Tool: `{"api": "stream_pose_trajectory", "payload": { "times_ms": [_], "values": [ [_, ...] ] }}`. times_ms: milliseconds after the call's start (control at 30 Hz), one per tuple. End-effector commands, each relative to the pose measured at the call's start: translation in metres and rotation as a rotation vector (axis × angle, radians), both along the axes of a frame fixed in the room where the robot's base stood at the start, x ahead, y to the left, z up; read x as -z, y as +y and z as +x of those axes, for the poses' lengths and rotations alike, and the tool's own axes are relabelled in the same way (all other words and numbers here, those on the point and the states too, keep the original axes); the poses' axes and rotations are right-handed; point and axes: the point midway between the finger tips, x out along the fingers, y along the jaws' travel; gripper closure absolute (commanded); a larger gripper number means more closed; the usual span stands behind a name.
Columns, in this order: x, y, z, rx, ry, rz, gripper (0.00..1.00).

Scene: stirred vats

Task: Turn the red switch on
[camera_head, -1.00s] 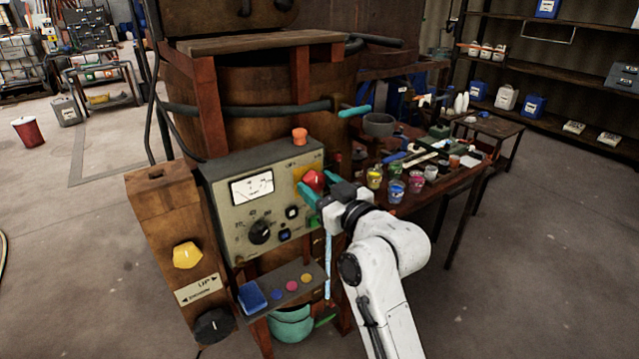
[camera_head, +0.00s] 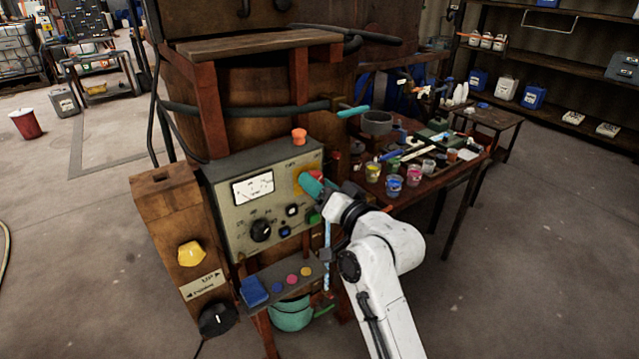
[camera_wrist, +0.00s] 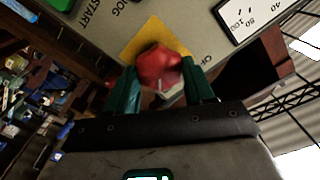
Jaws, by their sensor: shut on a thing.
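The red switch (camera_wrist: 160,68) is a knob on a yellow plate (camera_wrist: 150,38) at the right side of the grey control panel (camera_head: 236,215). In the wrist view my gripper (camera_wrist: 158,84) has its teal fingers on both sides of the red knob, shut on it. In the head view my gripper (camera_head: 312,184) is at the panel's right part and hides most of the knob. The knob's pointer direction cannot be made out clearly.
The panel also has a meter (camera_head: 253,188), a black dial (camera_head: 260,230), an orange button (camera_head: 299,135) and a green button (camera_head: 314,215). A small shelf (camera_head: 285,280) juts out below. A table (camera_head: 420,190) with paint cups stands to the right.

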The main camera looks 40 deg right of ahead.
Motion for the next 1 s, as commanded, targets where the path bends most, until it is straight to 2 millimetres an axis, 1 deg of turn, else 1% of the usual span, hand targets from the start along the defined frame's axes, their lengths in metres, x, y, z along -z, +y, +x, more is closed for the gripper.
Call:
{"api": "stream_pose_trajectory", "payload": {
  "times_ms": [167, 567, 600, 833, 867, 1000],
  "values": [
    [0.0006, -0.0002, 0.0001, 0.0, 0.001, 0.029, 0.78],
    [0.0008, -0.0002, 0.0001, 0.0, 0.001, 0.035, 0.78],
    [0.0008, -0.0002, 0.0001, 0.0, 0.001, 0.035, 0.46],
    [0.0004, -0.0002, 0.0001, 0.0, 0.0, 0.034, 0.24],
    [0.0003, -0.0003, 0.0001, 0.0, 0.0, 0.033, 0.22],
    [0.0001, -0.0002, 0.0001, 0.0, 0.0, 0.033, 0.22]
  ]
}}
